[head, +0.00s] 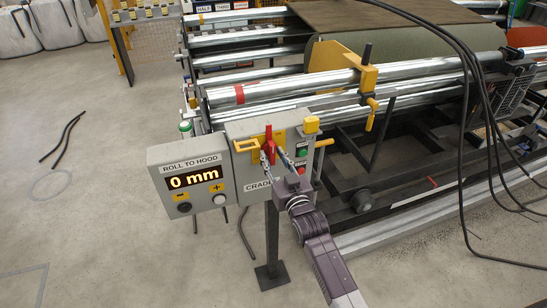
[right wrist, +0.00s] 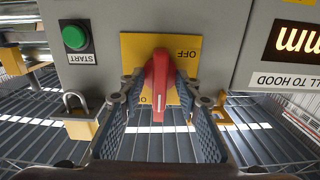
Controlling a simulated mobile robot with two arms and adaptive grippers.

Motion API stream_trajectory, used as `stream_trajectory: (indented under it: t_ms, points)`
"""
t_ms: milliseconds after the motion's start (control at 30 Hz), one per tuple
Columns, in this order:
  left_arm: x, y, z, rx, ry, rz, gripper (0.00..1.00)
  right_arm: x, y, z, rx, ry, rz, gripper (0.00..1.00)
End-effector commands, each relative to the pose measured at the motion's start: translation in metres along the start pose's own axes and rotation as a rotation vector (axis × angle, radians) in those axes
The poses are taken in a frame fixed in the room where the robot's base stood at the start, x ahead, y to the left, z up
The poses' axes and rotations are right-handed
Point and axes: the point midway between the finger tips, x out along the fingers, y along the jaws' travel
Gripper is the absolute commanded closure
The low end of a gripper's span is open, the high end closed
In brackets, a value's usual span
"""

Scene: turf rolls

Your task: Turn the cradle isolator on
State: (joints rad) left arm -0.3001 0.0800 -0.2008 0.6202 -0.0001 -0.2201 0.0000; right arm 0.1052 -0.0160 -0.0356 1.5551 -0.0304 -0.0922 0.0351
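The cradle isolator has a red rotary handle (head: 269,138) on a yellow plate, on the front of the grey cradle box (head: 237,129). In the right wrist view, which is upside down, the red handle (right wrist: 160,82) stands roughly vertical on the yellow plate (right wrist: 131,48), and an OFF label shows beside it. My right gripper (head: 274,158) is at the box front; in the wrist view its fingers (right wrist: 163,100) are apart, one on each side of the handle, with visible gaps. My left gripper is not in view.
A green START button (right wrist: 75,38) and an open-looking padlock (right wrist: 80,122) are near the fingers. The display box (head: 188,180) reading 0 mm adjoins on the left. Rollers (head: 290,88) lie behind, and black cables (head: 465,150) hang at right. The left floor is mostly clear.

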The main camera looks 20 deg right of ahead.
Motion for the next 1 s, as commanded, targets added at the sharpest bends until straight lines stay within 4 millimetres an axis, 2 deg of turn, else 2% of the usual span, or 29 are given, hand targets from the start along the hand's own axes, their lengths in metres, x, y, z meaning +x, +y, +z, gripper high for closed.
stream_trajectory:
  t_ms: [167, 267, 367, 700, 833, 1000]
  points:
    - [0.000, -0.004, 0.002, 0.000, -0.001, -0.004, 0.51, -0.001, 0.000, -0.001, -0.001, 0.002, 0.000, 0.70]
    - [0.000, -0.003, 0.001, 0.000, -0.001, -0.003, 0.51, -0.008, 0.000, 0.001, -0.002, 0.000, 0.000, 0.70]
    - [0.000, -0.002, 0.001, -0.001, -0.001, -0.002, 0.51, -0.023, 0.000, 0.001, -0.002, -0.001, 0.000, 0.70]
    - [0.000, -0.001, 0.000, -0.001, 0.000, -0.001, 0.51, -0.091, 0.000, 0.001, -0.001, -0.002, 0.000, 0.70]
    - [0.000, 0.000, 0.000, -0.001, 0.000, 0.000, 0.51, -0.109, 0.000, 0.001, -0.001, -0.001, 0.000, 0.70]
    - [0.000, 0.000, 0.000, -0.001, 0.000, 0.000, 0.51, -0.119, 0.000, 0.000, -0.001, 0.001, 0.000, 0.70]
